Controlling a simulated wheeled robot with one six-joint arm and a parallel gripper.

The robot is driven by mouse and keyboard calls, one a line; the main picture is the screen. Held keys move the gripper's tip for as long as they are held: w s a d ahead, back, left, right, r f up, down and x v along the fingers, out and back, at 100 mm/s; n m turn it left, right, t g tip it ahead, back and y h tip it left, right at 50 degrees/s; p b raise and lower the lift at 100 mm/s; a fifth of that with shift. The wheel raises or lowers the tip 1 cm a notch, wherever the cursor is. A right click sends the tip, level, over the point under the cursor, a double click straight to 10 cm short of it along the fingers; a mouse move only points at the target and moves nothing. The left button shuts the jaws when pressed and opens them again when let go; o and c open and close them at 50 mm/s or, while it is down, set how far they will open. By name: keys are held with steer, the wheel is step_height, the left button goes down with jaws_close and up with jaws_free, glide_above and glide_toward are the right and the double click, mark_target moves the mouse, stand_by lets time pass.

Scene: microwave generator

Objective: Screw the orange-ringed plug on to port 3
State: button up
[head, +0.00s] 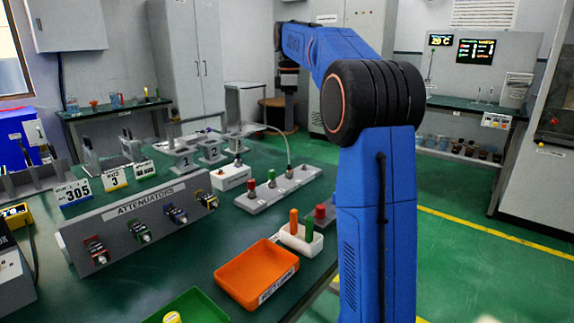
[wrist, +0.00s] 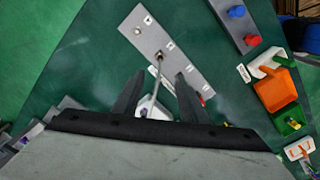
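The grey port strip (head: 243,204) lies on the green bench; in the wrist view the strip (wrist: 172,67) runs diagonally with small labels along its right edge. A metal plug with a grey cable (wrist: 159,62) stands on the strip, and in the head view the cable (head: 289,153) rises from it. I cannot make out an orange ring or read the port numbers. A bare metal port (wrist: 138,31) shows farther up. My gripper (wrist: 157,84) is open and empty, its two fingers apart on either side of the cable in the picture. Its fingers cannot be distinguished in the head view.
A white box (head: 229,178) stands left of the strip. A white holder (head: 299,242) with orange and green pieces, an orange tray (head: 256,274) and a green tray (head: 195,304) lie nearer. The ATTENUATORS panel (head: 140,228) is at left. A second strip (wrist: 236,25) carries blue and red knobs.

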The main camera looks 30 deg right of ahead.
mark_target(289, 173)
step_height(289, 173, down, 16)
steer(key=shift+r, duration=0.15)
stand_by(0.3)
jaws_close()
